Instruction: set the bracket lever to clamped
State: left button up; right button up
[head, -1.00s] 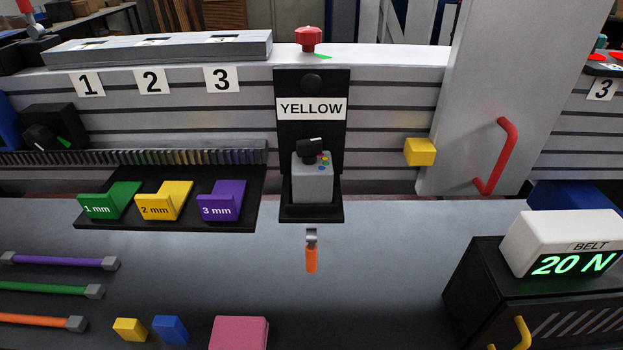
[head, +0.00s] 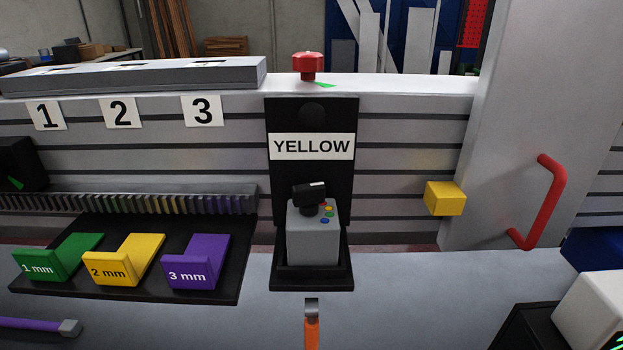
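A black bracket (head: 312,270) with a "YELLOW" label (head: 312,146) stands at the middle of the head view, against the grey slotted rail. A grey block (head: 312,240) with a black knob (head: 309,195) and small coloured dots sits in it. In front of the bracket, a lever with an orange handle (head: 312,335) and a metal top points toward me; its lower end is cut off by the picture edge. I cannot tell from its look which setting it is in. Neither of my grippers shows in the head view.
Green (head: 55,258), yellow (head: 125,262) and purple (head: 198,264) thickness blocks lie on a black tray at left. A red knob (head: 308,66) stands on the rail top. A yellow block (head: 445,198) and red handle (head: 540,205) stick out at right. The surface around the lever is clear.

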aim_at(310, 322)
jog(key=j+z, duration=0.7)
jog(key=z, duration=0.2)
jog(key=k+j+z, duration=0.15)
jog(key=j+z, duration=0.3)
jog(key=k+j+z, duration=0.1)
jog(key=z, duration=0.35)
jog(key=k+j+z, duration=0.2)
jog(key=j+z, duration=0.25)
jog(key=l, duration=0.1)
